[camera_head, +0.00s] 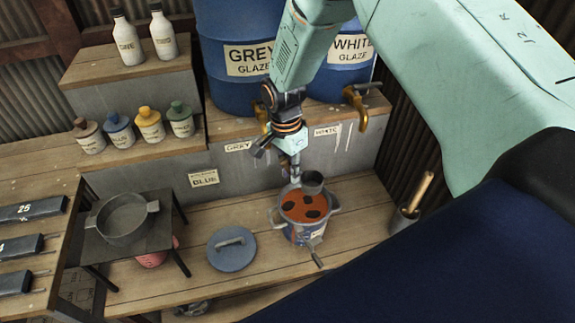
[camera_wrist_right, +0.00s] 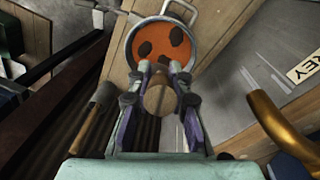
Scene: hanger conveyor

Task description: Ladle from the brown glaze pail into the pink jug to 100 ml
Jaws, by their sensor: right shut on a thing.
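The glaze pail (camera_head: 331,210) stands on the wooden bench with orange-brown liquid and dark patches inside. It also shows in the wrist view (camera_wrist_right: 130,50). My right gripper (camera_head: 291,157) is above the pail's back side, shut on the ladle's wooden handle (camera_wrist_right: 160,97). The dark ladle cup (camera_head: 312,183) is at the pail's back rim; I cannot tell its contents or whether it touches the rim. The pink jug (camera_head: 155,257) is under the small dark stand, mostly hidden by it. My left gripper is not in view.
A grey pot (camera_head: 124,219) sits on the dark stand (camera_head: 97,247). A blue-grey lid (camera_head: 231,249) lies between stand and pail. A container with a wooden handle (camera_head: 421,190) stands right of the pail. Brass taps (camera_head: 356,105) project from the blue barrels (camera_head: 228,85) behind.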

